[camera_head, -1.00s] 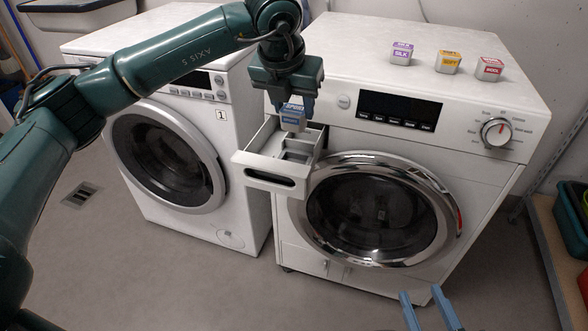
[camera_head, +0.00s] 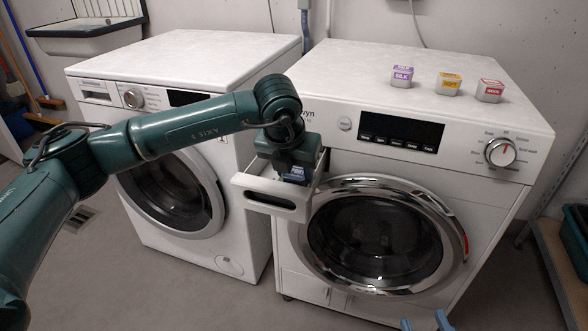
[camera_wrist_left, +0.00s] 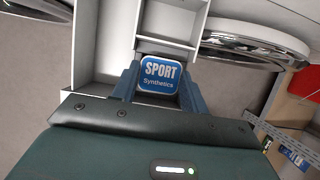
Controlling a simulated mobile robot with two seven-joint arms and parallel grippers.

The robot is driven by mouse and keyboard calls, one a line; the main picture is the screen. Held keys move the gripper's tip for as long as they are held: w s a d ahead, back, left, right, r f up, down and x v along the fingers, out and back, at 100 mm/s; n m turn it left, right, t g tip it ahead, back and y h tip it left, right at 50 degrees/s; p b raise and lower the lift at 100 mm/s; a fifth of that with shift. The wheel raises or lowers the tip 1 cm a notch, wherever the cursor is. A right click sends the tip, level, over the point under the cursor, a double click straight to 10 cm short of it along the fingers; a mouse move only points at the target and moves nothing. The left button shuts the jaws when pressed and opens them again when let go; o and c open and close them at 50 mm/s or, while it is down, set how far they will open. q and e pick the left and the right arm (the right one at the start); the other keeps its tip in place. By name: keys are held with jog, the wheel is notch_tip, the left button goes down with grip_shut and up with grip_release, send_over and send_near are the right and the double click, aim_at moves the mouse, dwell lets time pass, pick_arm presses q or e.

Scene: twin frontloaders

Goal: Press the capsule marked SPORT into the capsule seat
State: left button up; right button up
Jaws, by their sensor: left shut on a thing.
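The blue SPORT capsule (camera_wrist_left: 160,75), labelled "SPORT Synthetics", is between the two fingers of my left gripper (camera_wrist_left: 159,88), which is shut on it. In the head view the left gripper (camera_head: 293,176) is low in the open detergent drawer (camera_head: 270,202) of the right machine, with a bit of blue showing below the hand. The drawer's pale compartments (camera_wrist_left: 170,20) show beyond the capsule in the wrist view. The capsule seat is hidden under the capsule and hand; I cannot tell whether the capsule touches it. My right gripper (camera_head: 424,322) is open and empty at the bottom edge.
A purple SILK capsule (camera_head: 402,76), a yellow capsule (camera_head: 448,84) and a red WOOL capsule (camera_head: 490,91) stand on the right machine's top (camera_head: 370,62). The round door (camera_head: 385,235) is shut below the drawer. A second washer (camera_head: 175,190) stands to the left.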

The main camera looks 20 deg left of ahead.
pick_arm(q)
jog(key=shift+f, duration=0.2)
jog(key=o, duration=1)
jog(key=shift+r, duration=0.1)
